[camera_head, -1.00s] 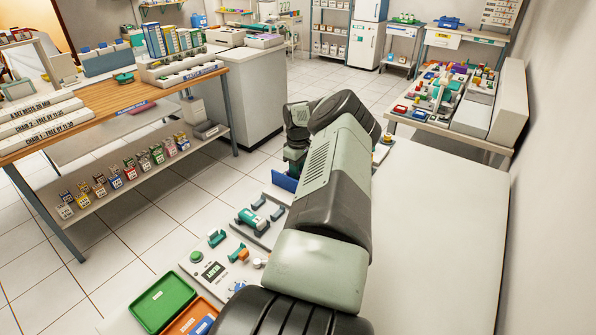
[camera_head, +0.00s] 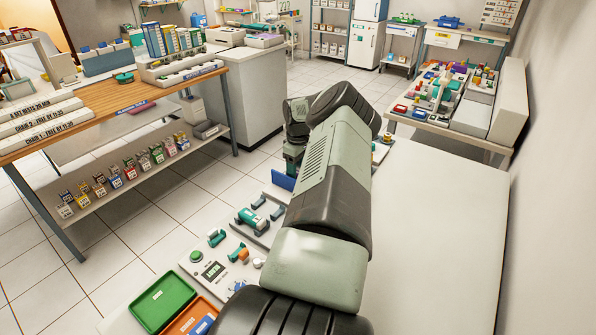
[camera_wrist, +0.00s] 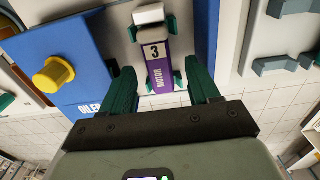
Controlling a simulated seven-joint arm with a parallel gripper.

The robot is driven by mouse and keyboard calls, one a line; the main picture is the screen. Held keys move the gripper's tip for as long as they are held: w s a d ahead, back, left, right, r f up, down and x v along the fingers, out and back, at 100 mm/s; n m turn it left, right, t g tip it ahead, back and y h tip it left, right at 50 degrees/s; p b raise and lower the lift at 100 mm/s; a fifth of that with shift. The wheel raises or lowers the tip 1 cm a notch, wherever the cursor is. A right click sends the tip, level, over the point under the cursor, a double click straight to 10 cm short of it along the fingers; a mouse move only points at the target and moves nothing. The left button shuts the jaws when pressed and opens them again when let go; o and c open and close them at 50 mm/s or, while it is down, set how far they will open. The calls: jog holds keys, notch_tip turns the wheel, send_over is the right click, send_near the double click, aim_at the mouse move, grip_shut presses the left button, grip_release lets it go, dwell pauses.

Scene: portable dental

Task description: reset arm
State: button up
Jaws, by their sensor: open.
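My arm reaches forward over the white bench in the head view, and its own links hide most of the gripper there. In the wrist view my gripper (camera_wrist: 162,82) is open, with its two dark green fingers spread apart. A purple piece marked "3" and "MOTOR" (camera_wrist: 160,72), with a white end, shows in line with the gap between the fingers. I cannot tell how far it is from the fingertips. No finger appears to touch it.
A blue panel marked "OILER" (camera_wrist: 75,70) with a yellow knob (camera_wrist: 53,75) is left of the fingers. In the head view, a green tray (camera_head: 163,302) and an orange tray (camera_head: 190,320) are at the front left. The bench's right part (camera_head: 440,230) is clear.

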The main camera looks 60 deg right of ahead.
notch_tip(320, 180, up, 9)
jog(key=shift+r, duration=0.2)
